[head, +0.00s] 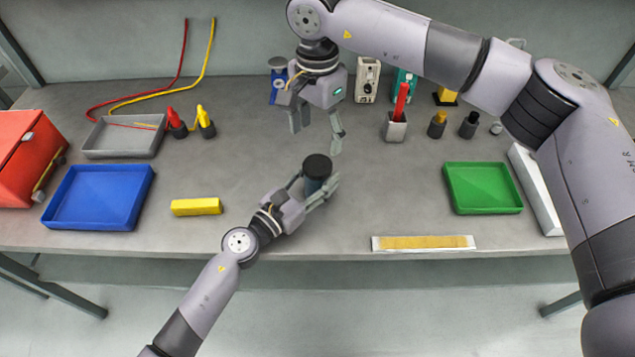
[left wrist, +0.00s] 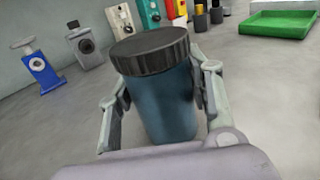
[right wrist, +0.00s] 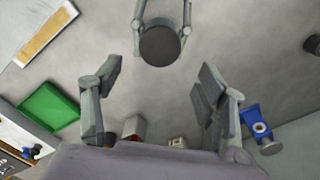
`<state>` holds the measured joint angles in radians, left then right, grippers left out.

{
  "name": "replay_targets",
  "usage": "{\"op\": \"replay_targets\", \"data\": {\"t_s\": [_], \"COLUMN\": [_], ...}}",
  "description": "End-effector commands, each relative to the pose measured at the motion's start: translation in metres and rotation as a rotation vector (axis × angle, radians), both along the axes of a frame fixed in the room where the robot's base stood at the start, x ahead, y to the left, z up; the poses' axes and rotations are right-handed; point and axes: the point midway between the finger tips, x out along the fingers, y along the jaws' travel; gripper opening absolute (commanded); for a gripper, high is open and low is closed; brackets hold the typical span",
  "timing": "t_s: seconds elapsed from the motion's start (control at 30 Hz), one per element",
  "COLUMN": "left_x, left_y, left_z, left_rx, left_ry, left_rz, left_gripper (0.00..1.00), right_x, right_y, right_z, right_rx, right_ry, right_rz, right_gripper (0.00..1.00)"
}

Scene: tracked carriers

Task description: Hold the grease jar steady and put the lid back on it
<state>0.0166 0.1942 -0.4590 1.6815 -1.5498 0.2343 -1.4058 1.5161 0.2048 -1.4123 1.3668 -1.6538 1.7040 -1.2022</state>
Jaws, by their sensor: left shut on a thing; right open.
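The grease jar (left wrist: 165,105) is a dark blue cylinder standing upright on the bench. Its black ribbed lid (head: 317,166) sits on top of it and looks level; the lid also shows in the left wrist view (left wrist: 150,50) and from above in the right wrist view (right wrist: 160,46). I cannot tell whether the lid is screwed tight. My left gripper (head: 318,190) is shut around the jar's body below the lid. My right gripper (head: 316,138) is open and empty, above and behind the jar, with its fingers apart in the right wrist view (right wrist: 155,100).
A yellow block (head: 196,206), a blue tray (head: 70,222) and a grey tray (head: 100,152) lie to the left. A green tray (head: 484,210) lies to the right. A grey holder (head: 394,130) with a red item stands behind. The bench around the jar is clear.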

Motion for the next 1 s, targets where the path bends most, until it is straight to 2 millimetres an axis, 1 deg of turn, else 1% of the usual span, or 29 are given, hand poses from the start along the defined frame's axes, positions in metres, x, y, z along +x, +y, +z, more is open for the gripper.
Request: {"op": "replay_targets", "data": {"t_s": [0.17, 0.4, 0.6, 0.73, 1.0], "left_x": [0.0, 0.0, 0.0, 0.0, 0.0], "left_y": [0.0, 0.0, 0.0, 0.0, 0.0], "left_z": [0.0, 0.0, 0.0, 0.0, 0.0], "left_rx": [0.0, 0.0, 0.0, 0.0, 0.0], "left_ry": [0.0, 0.0, 0.0, 0.0, 0.0], "left_rz": [0.001, 0.001, 0.001, 0.001, 0.001], "left_gripper": [0.0, 0.0, 0.0, 0.0, 0.0], "right_x": [0.0, -0.001, 0.0, 0.0, 0.0], "right_y": [0.0, 0.0, 0.0, 0.0, 0.0], "right_z": [-0.009, -0.046, -0.071, -0.078, -0.08], "right_rx": [0.0, -0.001, -0.002, -0.001, -0.001], "right_ry": [0.001, 0.003, 0.002, -0.001, -0.001], "right_rz": [0.001, 0.001, 0.0, 0.001, 0.001], "right_gripper": [0.67, 0.67, 0.67, 0.67, 0.67]}}
